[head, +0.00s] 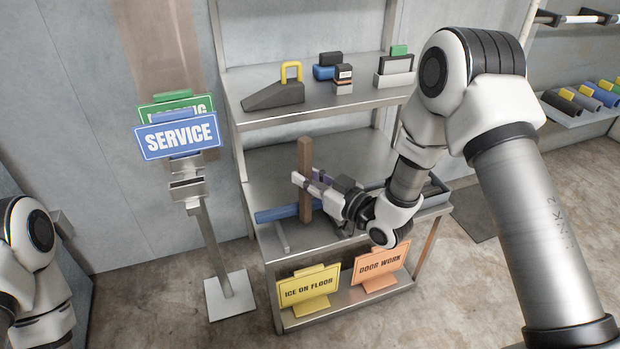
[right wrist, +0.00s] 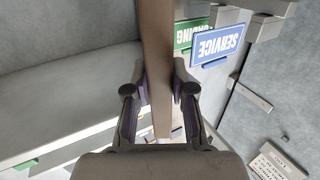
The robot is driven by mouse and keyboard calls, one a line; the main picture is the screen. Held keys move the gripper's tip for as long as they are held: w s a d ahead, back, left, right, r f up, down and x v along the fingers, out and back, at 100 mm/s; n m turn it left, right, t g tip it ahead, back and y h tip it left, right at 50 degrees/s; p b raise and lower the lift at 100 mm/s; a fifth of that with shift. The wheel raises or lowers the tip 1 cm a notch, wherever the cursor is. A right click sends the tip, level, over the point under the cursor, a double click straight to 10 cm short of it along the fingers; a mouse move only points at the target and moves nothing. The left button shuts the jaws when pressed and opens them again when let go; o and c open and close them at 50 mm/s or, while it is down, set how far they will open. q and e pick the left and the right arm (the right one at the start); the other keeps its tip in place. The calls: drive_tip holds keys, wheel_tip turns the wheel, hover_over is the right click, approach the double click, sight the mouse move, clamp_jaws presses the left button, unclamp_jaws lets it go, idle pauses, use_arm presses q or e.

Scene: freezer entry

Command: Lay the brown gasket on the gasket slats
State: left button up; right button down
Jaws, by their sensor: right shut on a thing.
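The brown gasket (head: 305,160) is a long straight bar, upright in front of the middle shelf in the head view. My right gripper (head: 306,184) is shut on it, one finger on each side. In the right wrist view the gasket (right wrist: 156,50) runs between the fingers of the gripper (right wrist: 159,92). A blue bar (head: 277,214) lies on the middle shelf behind the gasket's lower part. A thin metal slat (head: 281,238) shows at the shelf's left front; the other slats are hidden or cannot be made out. My left gripper is out of view.
The upper shelf (head: 320,112) holds a grey wedge with a yellow handle (head: 276,92) and small boxes. The lower shelf bears a yellow sign (head: 309,290) and an orange sign (head: 381,266). A blue SERVICE sign stand (head: 182,137) is at left. A dark tray (head: 433,190) sits right of the gripper.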

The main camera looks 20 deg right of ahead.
drive_tip(key=shift+s+r, duration=0.2)
drive_tip(key=shift+r, duration=0.25)
drive_tip(key=shift+f+b, duration=0.3)
drive_tip(key=shift+f, duration=0.4)
drive_tip(key=c, duration=1)
unclamp_jaws()
